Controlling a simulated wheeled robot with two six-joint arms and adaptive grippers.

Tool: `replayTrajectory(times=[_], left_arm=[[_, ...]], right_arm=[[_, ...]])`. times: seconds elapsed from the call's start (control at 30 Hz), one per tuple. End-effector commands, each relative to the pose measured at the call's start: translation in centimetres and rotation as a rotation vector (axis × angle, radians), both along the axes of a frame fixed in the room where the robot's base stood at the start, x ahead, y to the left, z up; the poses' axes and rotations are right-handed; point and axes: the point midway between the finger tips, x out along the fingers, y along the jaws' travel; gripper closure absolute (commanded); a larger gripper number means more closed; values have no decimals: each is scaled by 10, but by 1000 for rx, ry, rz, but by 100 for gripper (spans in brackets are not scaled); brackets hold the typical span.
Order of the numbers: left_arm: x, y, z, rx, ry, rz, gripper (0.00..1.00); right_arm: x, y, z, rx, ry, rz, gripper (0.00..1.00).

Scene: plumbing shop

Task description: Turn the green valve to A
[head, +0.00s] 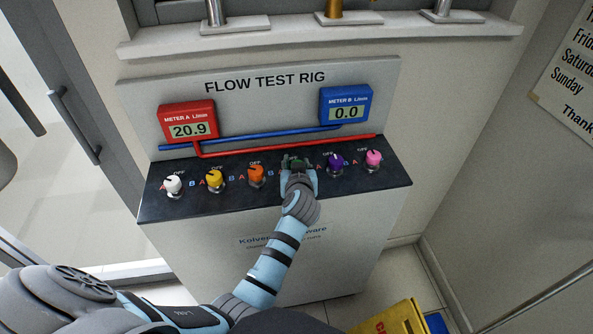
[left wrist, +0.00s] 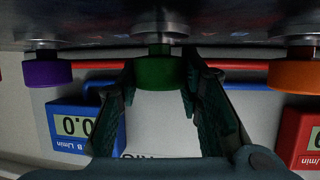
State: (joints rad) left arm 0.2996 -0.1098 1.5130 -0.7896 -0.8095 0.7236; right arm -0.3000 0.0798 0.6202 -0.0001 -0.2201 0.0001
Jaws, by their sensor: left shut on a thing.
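The green valve (left wrist: 154,72) is a round knob. In the left wrist view it sits between the two fingers of my left gripper (head: 297,168), which is shut on it. In the head view the gripper covers nearly all of this valve, so its pointer direction is hidden. Red meter A (head: 188,123) reads 20.9, and blue meter B (head: 346,106) reads 0.0. My right gripper is in neither view.
White (head: 173,184), yellow (head: 215,179) and orange (head: 256,174) valves stand left of my gripper on the dark panel (head: 240,205). Purple (head: 335,161) and pink (head: 373,158) valves stand to its right. A yellow object (head: 392,317) is on the floor.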

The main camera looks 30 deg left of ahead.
Motion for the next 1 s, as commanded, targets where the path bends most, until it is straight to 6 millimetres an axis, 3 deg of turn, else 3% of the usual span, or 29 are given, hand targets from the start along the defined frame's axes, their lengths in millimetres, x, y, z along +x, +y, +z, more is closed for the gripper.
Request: replayTrajectory(times=[0.5,0.53,0.63,1.0], left_arm=[[0,0,-1,-3,3,22,95],[0,0,-1,-3,4,22,62],[0,0,0,-2,4,22,46],[0,0,7,-1,1,22,46]], right_arm=[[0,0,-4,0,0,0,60],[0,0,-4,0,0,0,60],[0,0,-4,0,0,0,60],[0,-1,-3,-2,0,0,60]])
